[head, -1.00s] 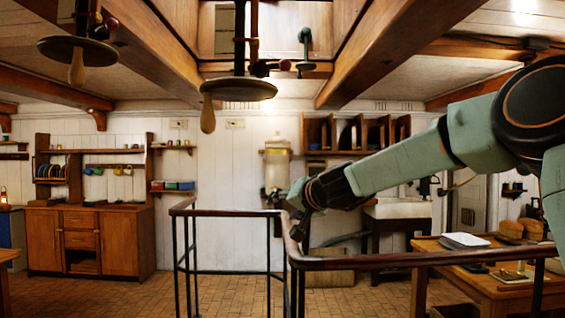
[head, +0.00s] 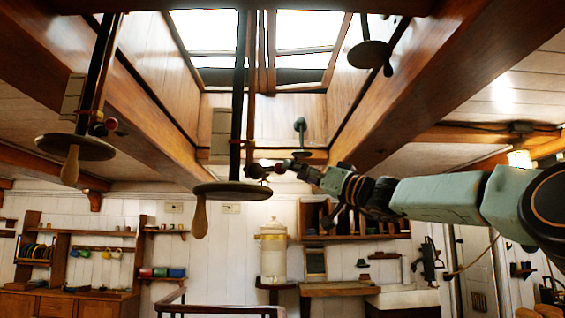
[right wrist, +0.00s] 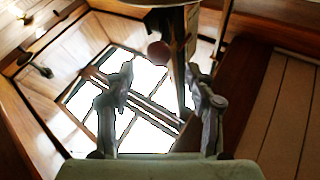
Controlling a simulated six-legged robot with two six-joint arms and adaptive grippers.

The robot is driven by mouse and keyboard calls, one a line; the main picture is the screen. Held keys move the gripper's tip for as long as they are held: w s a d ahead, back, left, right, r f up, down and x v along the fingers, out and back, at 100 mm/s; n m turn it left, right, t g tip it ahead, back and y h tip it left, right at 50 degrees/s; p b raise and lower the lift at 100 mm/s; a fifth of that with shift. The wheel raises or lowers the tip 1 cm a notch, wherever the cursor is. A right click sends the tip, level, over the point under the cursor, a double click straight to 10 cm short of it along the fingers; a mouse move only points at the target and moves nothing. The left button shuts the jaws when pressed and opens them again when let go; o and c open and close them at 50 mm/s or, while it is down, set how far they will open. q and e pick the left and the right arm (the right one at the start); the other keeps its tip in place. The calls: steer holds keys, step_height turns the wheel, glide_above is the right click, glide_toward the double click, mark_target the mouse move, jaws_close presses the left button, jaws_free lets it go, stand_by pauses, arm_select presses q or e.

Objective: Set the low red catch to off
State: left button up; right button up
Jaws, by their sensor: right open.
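A dark rod (head: 240,90) hangs from the skylight opening in the middle of the head view, with a round disc (head: 232,190) and a wooden handle (head: 199,216) at its lower end. A small dark red catch (head: 254,171) sits beside this rod, just above the disc, partly hidden by my gripper. My right gripper (head: 282,167) is raised close to its right side. In the right wrist view the red ball end (right wrist: 158,52) shows beyond and between my spread, empty fingers (right wrist: 160,88). I cannot tell whether they touch it. My left gripper is out of view.
Another disc (head: 368,54) hangs at upper right. Wooden beams (head: 440,90) flank the skylight. A railing (head: 220,308) stands below.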

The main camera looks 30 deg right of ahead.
mark_target(279, 165)
steer(key=x, duration=0.1)
steer(key=p+x, duration=0.1)
steer(key=x, duration=0.1)
steer(key=p+x, duration=0.1)
steer(key=x, duration=0.1)
steer(key=shift+w+a+f, duration=0.1)
steer(key=shift+w+f, duration=0.05)
steer(key=shift+w, duration=0.15)
steer(key=shift+s+a+r+p, duration=0.1)
steer(key=shift+a+r+p, duration=0.3)
steer(key=shift+a+p, duration=0.1)
steer(key=shift+d+f, duration=0.15)
steer(key=shift+d, duration=0.3)
steer(key=shift+w+d+f, duration=0.25)
steer(key=shift+w+d, duration=0.05)
steer(key=shift+w, duration=0.15)
steer(key=shift+w+a, duration=0.1)
steer(key=shift+w, duration=0.05)
steer(key=shift+c, duration=0.6)
steer(key=shift+a, duration=0.25)
steer(key=shift+c, duration=0.7)
steer(key=shift+s+a+r, duration=0.25)
steer(key=shift+s, duration=0.05)
steer(key=c, duration=0.3)
steer(key=shift+w+d+f, duration=0.1)
steer(key=shift+d+f, duration=0.05)
steer(key=shift+d, duration=0.25)
steer(key=c, duration=0.3)
steer(key=shift+a, duration=0.2)
jaws_close()
